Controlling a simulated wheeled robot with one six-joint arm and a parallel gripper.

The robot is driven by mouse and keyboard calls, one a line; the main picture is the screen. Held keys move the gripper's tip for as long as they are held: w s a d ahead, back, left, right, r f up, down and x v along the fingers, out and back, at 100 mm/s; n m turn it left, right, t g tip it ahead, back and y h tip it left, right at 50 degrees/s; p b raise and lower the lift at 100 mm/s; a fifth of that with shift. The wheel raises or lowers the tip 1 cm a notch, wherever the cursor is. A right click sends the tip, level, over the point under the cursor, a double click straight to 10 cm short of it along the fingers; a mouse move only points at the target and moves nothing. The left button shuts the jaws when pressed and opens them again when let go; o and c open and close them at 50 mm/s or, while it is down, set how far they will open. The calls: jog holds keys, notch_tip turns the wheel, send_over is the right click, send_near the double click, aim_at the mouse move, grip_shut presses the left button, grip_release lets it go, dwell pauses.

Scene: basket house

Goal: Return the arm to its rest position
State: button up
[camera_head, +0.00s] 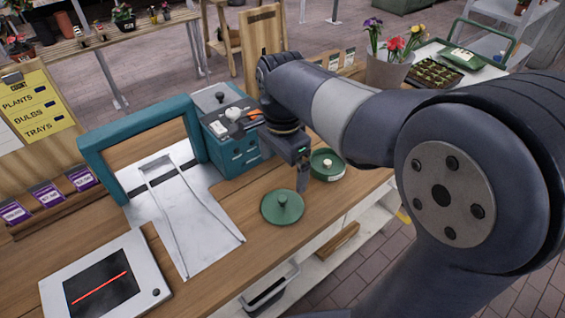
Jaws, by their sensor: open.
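My arm reaches in from the right side of the head view, its links extended out over the wooden counter. My gripper (301,178) hangs at the arm's end and points down above the counter. One finger shows clearly and the other is hard to make out. Nothing shows held in it. A green round lid with a knob (282,207) lies on the counter just below and left of the gripper. A green round dish (327,164) with a pale item in it stands just right of the gripper, partly hidden by the arm.
A teal box (233,152) with small items on top stands behind the gripper. Left are a teal frame (98,163) over a metal chute (187,222) and a scanner panel (100,285). A flower pot (386,70) stands behind the arm. The counter's front edge is close.

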aim_at(282, 198)
jog(key=shift+f, duration=0.15)
notch_tip(282, 198, down, 12)
jog(key=shift+r, duration=1.65)
jog(key=shift+f, duration=0.1)
